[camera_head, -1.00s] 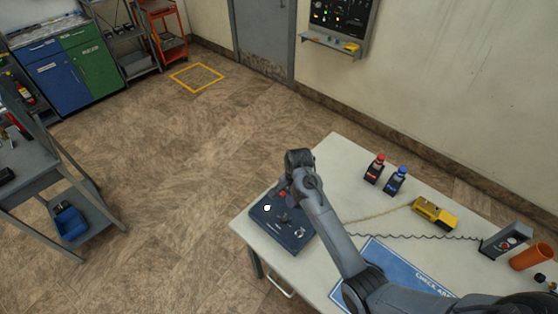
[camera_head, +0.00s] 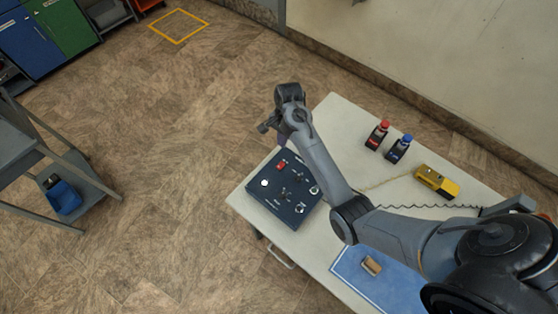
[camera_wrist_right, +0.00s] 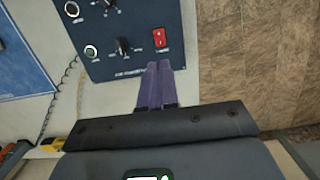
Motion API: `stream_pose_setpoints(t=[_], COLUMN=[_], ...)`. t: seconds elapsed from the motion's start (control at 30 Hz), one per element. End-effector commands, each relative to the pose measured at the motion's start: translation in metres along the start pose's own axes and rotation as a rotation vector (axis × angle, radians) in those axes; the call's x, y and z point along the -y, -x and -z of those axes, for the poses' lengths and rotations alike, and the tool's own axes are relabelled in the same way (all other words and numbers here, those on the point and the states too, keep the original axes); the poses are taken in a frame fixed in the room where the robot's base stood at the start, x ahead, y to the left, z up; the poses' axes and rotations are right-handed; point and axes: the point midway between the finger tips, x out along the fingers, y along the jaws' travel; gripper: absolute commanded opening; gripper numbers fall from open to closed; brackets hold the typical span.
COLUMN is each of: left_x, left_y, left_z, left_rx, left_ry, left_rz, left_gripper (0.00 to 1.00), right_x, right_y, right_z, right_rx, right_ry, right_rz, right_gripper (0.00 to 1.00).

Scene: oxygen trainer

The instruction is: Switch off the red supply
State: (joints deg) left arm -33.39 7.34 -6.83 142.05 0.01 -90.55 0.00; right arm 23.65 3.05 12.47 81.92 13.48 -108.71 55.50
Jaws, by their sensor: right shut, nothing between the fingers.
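The dark blue control panel (camera_head: 268,198) lies at the left end of the white table. It carries a red rocker switch (camera_head: 281,164), black knobs (camera_head: 286,192) and a lit white lamp (camera_head: 264,183). The red switch also shows in the right wrist view (camera_wrist_right: 159,38); I cannot tell which way it is set. My right gripper (camera_head: 283,140) is past the panel's far edge, beside the switch. My left gripper is not in view.
A red-topped unit (camera_head: 376,137) and a blue-topped unit (camera_head: 398,149) stand at the table's back. A yellow device (camera_head: 436,181) with a cable lies right of them. A blue mat (camera_head: 352,279) with a small tan block (camera_head: 372,265) lies in front.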

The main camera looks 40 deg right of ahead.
Motion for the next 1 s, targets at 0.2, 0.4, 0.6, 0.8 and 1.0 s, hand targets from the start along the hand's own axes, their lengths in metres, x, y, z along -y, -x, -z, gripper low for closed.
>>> stream_pose_setpoints(t=[0.2, 0.4, 0.6, 0.8, 1.0], left_x=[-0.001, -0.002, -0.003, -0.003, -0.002], left_y=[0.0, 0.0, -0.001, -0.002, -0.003], left_z=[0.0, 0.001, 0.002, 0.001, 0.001], left_rx=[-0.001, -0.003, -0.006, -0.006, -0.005], left_ry=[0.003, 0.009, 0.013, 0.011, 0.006], left_rz=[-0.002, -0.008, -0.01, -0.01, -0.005], left_gripper=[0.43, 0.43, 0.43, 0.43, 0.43], right_x=[-0.001, -0.001, -0.001, -0.001, -0.001], right_y=[-0.016, -0.048, -0.086, -0.116, -0.134], right_z=[-0.001, -0.001, -0.001, 0.0, 0.0], right_rx=[0.002, 0.003, 0.002, 0.002, 0.001], right_ry=[0.001, -0.001, 0.001, 0.001, 0.001], right_rz=[-0.003, -0.004, -0.003, -0.003, -0.001], right_gripper=[0.0, 0.0, 0.0, 0.0, 0.0])
